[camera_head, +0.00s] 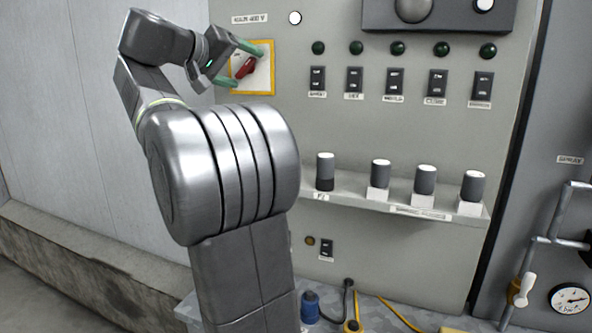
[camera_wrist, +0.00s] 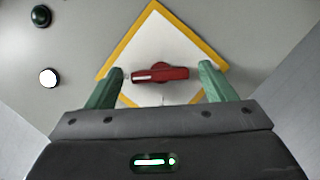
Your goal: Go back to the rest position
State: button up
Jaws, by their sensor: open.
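My gripper (camera_head: 243,65) is at the upper left of the panel, in front of a red rotary switch (camera_head: 245,67) on a white plate with a yellow border (camera_head: 265,86). In the wrist view, my gripper (camera_wrist: 162,88) has its two green fingers apart, one on each side of the red switch handle (camera_wrist: 160,73). The fingers appear clear of the handle. The handle lies nearly level across the wrist view, while the bordered plate (camera_wrist: 178,28) appears as a diamond. Nothing is held.
The grey panel (camera_head: 330,120) carries a row of black switches (camera_head: 396,83) with green lamps above. A shelf (camera_head: 335,197) below holds several grey cylinders (camera_head: 425,180). Pipes and a gauge (camera_head: 569,299) are at the right. A concrete ledge (camera_head: 90,262) runs along the left wall.

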jog(key=n+h, duration=0.1)
jog(key=n, duration=0.1)
jog(key=shift+w+a+f+n+h, duration=0.1)
jog(key=shift+n+h, duration=0.3)
jog(key=n, duration=0.2)
jog(key=n+t+h, duration=0.1)
jog(key=n, duration=0.1)
jog(key=shift+f+h, duration=0.15)
jog(key=shift+h, duration=0.15)
jog(key=n+t, duration=0.1)
jog(key=n, duration=0.1)
jog(key=n+h+p, duration=0.1)
jog(key=n, duration=0.2)
jog(key=shift+n+t, duration=0.3)
jog(key=shift+t, duration=0.1)
jog(key=n+t+p, duration=0.1)
jog(key=n+t, duration=0.1)
jog(key=n, duration=0.2)
jog(key=shift+f, duration=0.15)
